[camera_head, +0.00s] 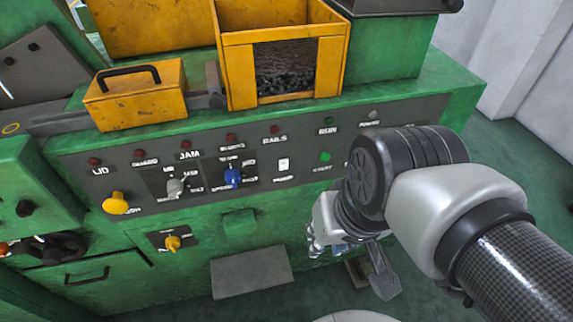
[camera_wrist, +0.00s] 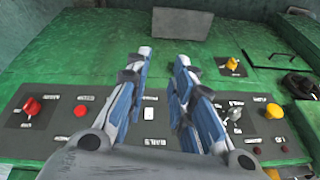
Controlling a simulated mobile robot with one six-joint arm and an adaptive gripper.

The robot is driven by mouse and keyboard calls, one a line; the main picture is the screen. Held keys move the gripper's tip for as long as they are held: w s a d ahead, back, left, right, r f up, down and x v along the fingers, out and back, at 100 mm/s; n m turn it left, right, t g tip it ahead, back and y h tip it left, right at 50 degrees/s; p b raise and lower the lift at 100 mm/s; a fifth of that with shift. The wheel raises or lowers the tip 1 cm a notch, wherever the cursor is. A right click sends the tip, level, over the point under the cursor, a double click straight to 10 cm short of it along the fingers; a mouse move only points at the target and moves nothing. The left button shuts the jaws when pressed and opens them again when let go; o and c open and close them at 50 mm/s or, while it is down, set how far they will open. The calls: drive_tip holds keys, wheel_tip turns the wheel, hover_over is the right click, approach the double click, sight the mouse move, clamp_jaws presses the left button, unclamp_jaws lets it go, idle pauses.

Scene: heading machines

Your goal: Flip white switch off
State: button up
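In the wrist view the white switch (camera_wrist: 149,113) shows in the gap between my fingers, and the panel appears upside down. I cannot tell which way the rocker is tipped. My gripper (camera_wrist: 163,58) is open, with two blue-grey fingers apart and nothing between them. In the head view my gripper (camera_head: 318,238) is in front of the panel, below and right of the switch, partly hidden by my arm.
A grey lever knob (camera_head: 176,187) and a yellow knob (camera_head: 115,203) stick out left of the blue one. Another yellow knob (camera_head: 172,242) sits lower. In the wrist view, a red button (camera_wrist: 80,110) and red knob (camera_wrist: 32,106) lie left. A yellow bin (camera_head: 240,75) stands above the panel.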

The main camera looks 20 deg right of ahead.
drive_tip(key=m+g, duration=0.1)
drive_tip(key=w+m+g+y+p, duration=0.1)
drive_tip(key=m, duration=0.1)
drive_tip(key=a+m+g+y+p, duration=0.1)
drive_tip(key=shift+w+a+f+m, duration=0.1)
drive_tip(key=shift+w+f+m, duration=0.15)
drive_tip(key=shift+f+m, duration=0.15)
drive_tip(key=c, duration=0.4)
drive_tip(key=m+y, duration=0.1)
drive_tip(key=w+m+g+p, duration=0.1)
drive_tip(key=m, duration=0.1)
drive_tip(key=shift+w+a+f+y+p, duration=0.1)
drive_tip(key=shift+a+f+y+p, duration=0.05)
drive_tip(key=shift+a+y+p, duration=0.2)
clamp_jaws()
drive_tip(key=w+d+f+m+t+y+p, duration=0.1)
drive_tip(key=w+f+m+y+p, duration=0.15)
drive_tip(key=w+m+y, duration=0.4)
drive_tip(key=w+d+f+m+t+y+p, duration=0.1)
drive_tip(key=w+m+y+p, duration=0.25)
drive_tip(key=m, duration=0.65)
drive_tip(key=w+d+f+m+t+p, duration=0.1)
drive_tip(key=d+f+m+t, duration=0.3)
drive_tip(key=m, duration=0.5)
drive_tip(key=w+d+f+m+t+p, duration=0.1)
drive_tip(key=d+f+m+t+p, duration=0.3)
drive_tip(key=f+m+t, duration=0.3)
drive_tip(key=shift+w+d+m+t+h, duration=0.2)
drive_tip(key=shift+w+m+t+h, duration=0.25)
drive_tip(key=shift+m, duration=0.6)
